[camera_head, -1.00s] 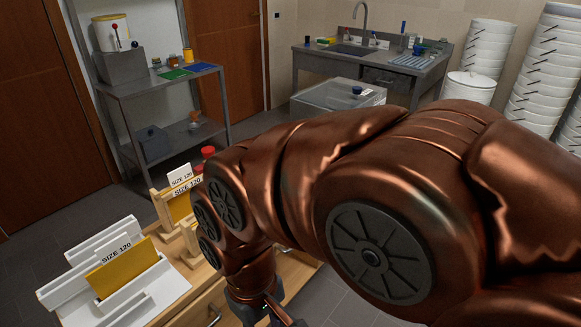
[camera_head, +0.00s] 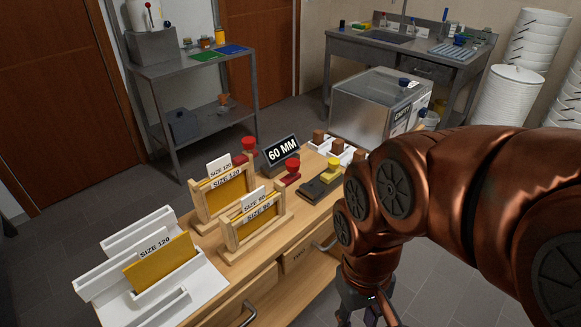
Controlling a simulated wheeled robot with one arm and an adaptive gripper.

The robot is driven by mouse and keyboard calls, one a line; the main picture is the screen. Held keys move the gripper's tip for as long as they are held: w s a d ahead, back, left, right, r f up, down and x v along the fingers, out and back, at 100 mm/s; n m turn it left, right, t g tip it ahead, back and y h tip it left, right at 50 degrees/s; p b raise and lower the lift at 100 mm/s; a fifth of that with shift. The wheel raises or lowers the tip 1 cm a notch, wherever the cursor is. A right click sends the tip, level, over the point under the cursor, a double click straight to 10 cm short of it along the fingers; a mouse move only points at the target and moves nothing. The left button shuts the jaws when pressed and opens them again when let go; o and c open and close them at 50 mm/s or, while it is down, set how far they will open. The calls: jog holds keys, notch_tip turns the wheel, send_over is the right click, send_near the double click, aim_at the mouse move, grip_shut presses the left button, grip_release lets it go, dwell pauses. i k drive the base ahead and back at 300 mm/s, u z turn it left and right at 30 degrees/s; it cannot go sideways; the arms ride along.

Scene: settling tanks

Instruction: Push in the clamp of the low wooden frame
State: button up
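Two wooden frames holding yellow panels stand on the wooden bench. The taller one behind (camera_head: 203,214) is marked SIZE 120. The lower one in front (camera_head: 230,242) carries a label that seems to read SIZE 90. I cannot make out a clamp on the low frame for sure. My gripper (camera_head: 365,318) is at the bottom edge, in front of the bench and to the right of the low frame, well apart from it. Its fingertips are cut off, so its opening is unclear.
A white rack (camera_head: 180,291) with a yellow SIZE 120 panel stands at left. Red-knobbed (camera_head: 292,166) and yellow-knobbed (camera_head: 333,164) devices, a 60 MM sign (camera_head: 282,153) and brown blocks (camera_head: 336,146) occupy the bench's right.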

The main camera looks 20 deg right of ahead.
aim_at(292, 165)
jog(key=k, duration=0.5)
jog(key=z, duration=0.95)
jog(key=i, duration=0.8)
jog(key=u, duration=2.55)
